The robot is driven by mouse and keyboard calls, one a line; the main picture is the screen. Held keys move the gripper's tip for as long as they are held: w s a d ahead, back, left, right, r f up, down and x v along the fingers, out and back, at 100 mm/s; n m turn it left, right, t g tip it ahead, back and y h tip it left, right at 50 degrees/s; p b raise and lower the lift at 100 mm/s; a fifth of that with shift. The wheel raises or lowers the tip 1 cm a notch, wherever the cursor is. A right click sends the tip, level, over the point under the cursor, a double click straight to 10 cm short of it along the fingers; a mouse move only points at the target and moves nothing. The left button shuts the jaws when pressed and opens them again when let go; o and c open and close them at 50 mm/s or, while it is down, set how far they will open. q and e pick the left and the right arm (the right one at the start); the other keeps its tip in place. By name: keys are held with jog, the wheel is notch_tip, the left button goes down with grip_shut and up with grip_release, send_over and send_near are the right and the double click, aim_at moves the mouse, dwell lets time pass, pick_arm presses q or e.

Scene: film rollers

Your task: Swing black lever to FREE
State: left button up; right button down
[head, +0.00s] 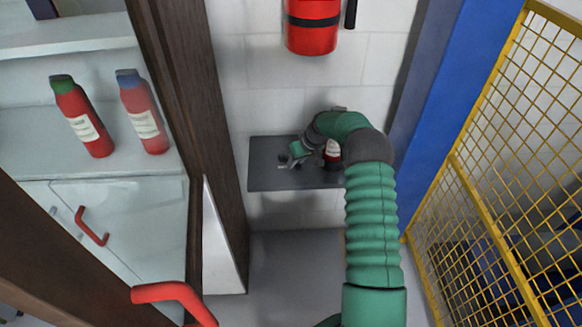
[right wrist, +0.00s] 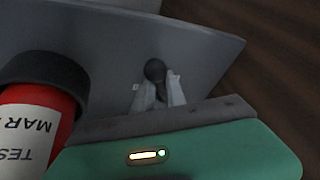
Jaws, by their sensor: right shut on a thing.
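A dark grey panel (head: 265,178) is on the white wall in the middle of the head view. My right gripper (head: 284,161) is at its left part, and my green arm reaches it from the lower right. In the right wrist view the black lever (right wrist: 155,70) shows as a round dark knob on a short stem. The two light fingers of my right gripper (right wrist: 159,95) are shut on the stem, one on each side. The lever's base is partly hidden by the fingers. No FREE mark can be read. My left gripper is not in view.
A red extinguisher (head: 313,25) hangs above the panel. Two red bottles (head: 82,115) stand on the left shelf. A brown door frame (head: 190,100) and a yellow mesh fence (head: 495,235) flank the space.

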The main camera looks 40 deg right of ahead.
jog(key=shift+s+d+n, duration=0.1)
jog(key=shift+d+n, duration=0.3)
jog(key=c, duration=1.4)
grip_release()
jog(key=shift+y, duration=0.3)
jog(key=shift+o, duration=0.2)
jog(key=v, duration=1.7)
